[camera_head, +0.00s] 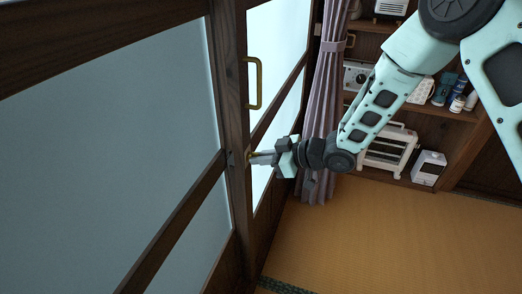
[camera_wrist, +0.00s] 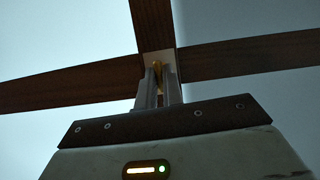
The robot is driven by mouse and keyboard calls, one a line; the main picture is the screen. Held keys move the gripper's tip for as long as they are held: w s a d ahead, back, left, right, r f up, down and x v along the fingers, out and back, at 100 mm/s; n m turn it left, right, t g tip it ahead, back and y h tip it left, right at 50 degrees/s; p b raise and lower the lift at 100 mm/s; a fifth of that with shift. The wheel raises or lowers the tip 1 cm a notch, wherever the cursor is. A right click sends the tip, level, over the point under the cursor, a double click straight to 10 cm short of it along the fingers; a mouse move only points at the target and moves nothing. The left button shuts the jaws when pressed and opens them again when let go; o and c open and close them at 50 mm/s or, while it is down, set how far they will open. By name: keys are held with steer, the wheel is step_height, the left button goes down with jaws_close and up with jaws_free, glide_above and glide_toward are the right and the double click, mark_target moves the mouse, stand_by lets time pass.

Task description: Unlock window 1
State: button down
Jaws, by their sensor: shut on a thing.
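The window (camera_head: 120,150) has dark wooden frames with frosted panes, and fills the left of the head view. A brass handle (camera_head: 259,83) is on its upright frame, above my gripper. My gripper (camera_head: 252,158) reaches the upright frame from the right, below the handle. In the wrist view my gripper (camera_wrist: 159,76) is shut on a small brass lock piece (camera_wrist: 157,68) in front of a pale plate where the wooden bars meet. The fingers hide most of the lock piece, so I cannot tell which way it is turned.
A purple curtain (camera_head: 322,100) hangs right of the window, behind my arm. Wooden shelves (camera_head: 455,118) with bottles and small appliances stand at the back right. The tatami floor (camera_head: 390,240) is clear at the lower right.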

steer(key=shift+m+p, duration=0.3)
stand_by(0.4)
steer(key=c, duration=1.5)
jaws_free()
steer(key=shift+c, duration=0.2)
steer(key=shift+d, duration=0.1)
steer(key=v, duration=1.7)
steer(key=shift+d, duration=0.2)
steer(key=shift+w, duration=0.15)
